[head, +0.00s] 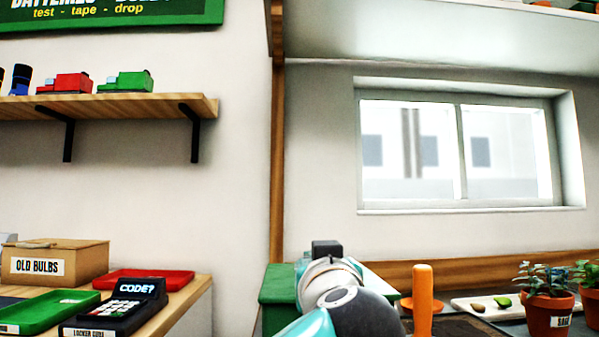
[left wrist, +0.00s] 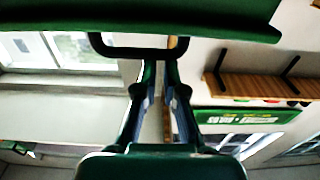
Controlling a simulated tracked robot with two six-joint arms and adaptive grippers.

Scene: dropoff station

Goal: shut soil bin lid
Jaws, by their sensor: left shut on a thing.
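A green lid (left wrist: 180,20) spans the top of the left wrist view, with a black loop handle (left wrist: 115,50) on its edge. My left gripper (left wrist: 160,62) is shut on this handle, one finger on each side of its bar. In the head view, the green soil bin (head: 277,291) stands at the bottom centre, largely hidden behind my teal, white and grey left arm. My left fingertips and the handle are hidden there. I cannot tell the lid's angle or how far it is open. My right gripper is in neither view.
An orange upright handle (head: 422,300) stands right of my arm. Beyond it are a white tray (head: 462,303) and potted plants (head: 548,314). A window is behind.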

